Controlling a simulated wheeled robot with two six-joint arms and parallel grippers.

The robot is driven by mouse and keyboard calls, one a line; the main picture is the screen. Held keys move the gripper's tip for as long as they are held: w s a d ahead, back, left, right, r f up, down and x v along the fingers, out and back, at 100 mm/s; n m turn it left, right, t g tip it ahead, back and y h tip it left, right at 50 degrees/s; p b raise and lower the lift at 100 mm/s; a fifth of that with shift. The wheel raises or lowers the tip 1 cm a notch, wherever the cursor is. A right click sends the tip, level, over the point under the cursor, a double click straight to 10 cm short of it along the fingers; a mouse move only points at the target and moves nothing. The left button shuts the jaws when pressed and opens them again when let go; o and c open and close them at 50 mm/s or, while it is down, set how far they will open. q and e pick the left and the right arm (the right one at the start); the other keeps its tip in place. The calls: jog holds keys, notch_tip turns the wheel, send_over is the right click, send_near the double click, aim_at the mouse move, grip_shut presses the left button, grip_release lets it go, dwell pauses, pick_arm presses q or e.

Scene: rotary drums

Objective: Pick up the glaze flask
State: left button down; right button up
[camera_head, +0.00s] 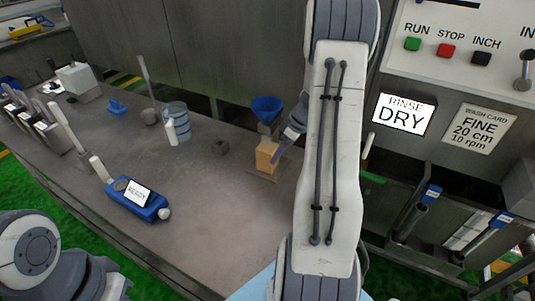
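An amber, box-shaped vessel (266,156) stands upright on the grey bench, just left of my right arm; I take it for the glaze flask, but no label is readable. A blue funnel (267,105) shows directly above or behind it; I cannot tell if they touch. A grey-blue part that appears to be my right gripper (288,139) reaches down beside the vessel's upper right side. My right arm link hides most of it, so its fingers and any contact are unclear. My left arm shows at the lower left; its gripper is out of view.
The bench (215,205) is clear at front centre. A control panel (465,45) is at the right.

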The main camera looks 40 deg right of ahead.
jog(key=shift+p+x, duration=0.85)
jog(key=shift+x, duration=2.1)
jog(key=shift+w, duration=0.1)
jog(key=c, duration=1.1)
jog(key=shift+r, duration=0.2)
